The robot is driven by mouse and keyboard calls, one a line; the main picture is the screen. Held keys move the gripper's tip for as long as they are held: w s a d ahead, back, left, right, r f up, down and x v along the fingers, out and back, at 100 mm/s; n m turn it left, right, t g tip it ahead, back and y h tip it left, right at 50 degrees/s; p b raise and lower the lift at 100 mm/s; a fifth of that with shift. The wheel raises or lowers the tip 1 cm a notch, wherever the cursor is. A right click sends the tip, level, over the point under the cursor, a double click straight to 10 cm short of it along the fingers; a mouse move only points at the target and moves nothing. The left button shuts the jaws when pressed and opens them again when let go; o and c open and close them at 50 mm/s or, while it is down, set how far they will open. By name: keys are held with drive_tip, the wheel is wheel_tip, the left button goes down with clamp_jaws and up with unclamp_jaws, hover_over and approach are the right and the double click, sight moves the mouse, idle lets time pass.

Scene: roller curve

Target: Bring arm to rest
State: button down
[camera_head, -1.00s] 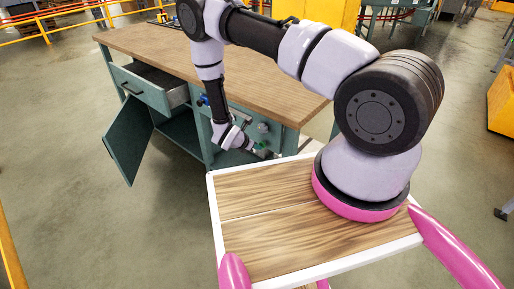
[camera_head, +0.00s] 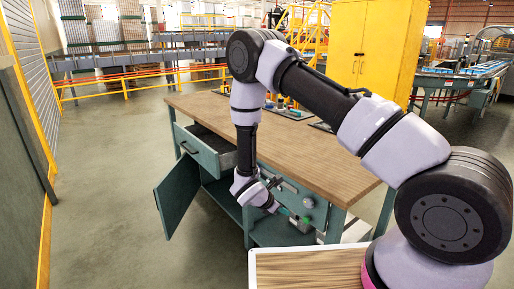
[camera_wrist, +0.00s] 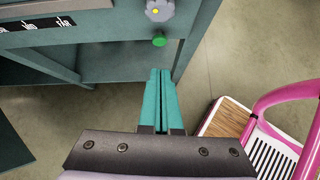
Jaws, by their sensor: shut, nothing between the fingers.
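My arm reaches from the lower right over to the front of the workbench in the head view. My gripper (camera_head: 289,214) points down and to the right, in front of the workbench, near its right front leg. In the wrist view my gripper (camera_wrist: 161,72) shows two teal fingers lying side by side, shut, with nothing held. The finger ends appear just below a green button (camera_wrist: 159,41) and a grey knob (camera_wrist: 159,10) on the bench front. I cannot tell whether they touch the bench.
The workbench (camera_head: 300,150) has a wooden top, an open drawer (camera_head: 205,150) and an open cabinet door (camera_head: 176,197). A yellow cabinet (camera_head: 375,45) stands behind it. Tools lie along the bench's back edge. The floor (camera_head: 115,135) to the left is clear.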

drive_tip(key=s+d+r+m+g+y, duration=0.1)
drive_tip(key=d+r+m, duration=0.3)
drive_tip(key=r, duration=0.7)
drive_tip(key=s+d+r+m+g+y, duration=0.1)
drive_tip(key=d+r+m, duration=0.2)
drive_tip(key=r+m, duration=0.5)
drive_tip(key=d+r+m+g+y, duration=0.1)
drive_tip(key=d+r+m, duration=0.2)
drive_tip(key=r, duration=1)
drive_tip(key=s+d+r+m+t+y, duration=0.1)
drive_tip(key=s+r+m+t+y, duration=0.4)
drive_tip(key=s+r+m, duration=0.7)
drive_tip(key=s+r+y, duration=0.1)
drive_tip(key=s+r, duration=0.4)
drive_tip(key=r, duration=0.3)
drive_tip(key=shift+s+d+m+y, duration=0.3)
drive_tip(key=shift+s+m, duration=0.1)
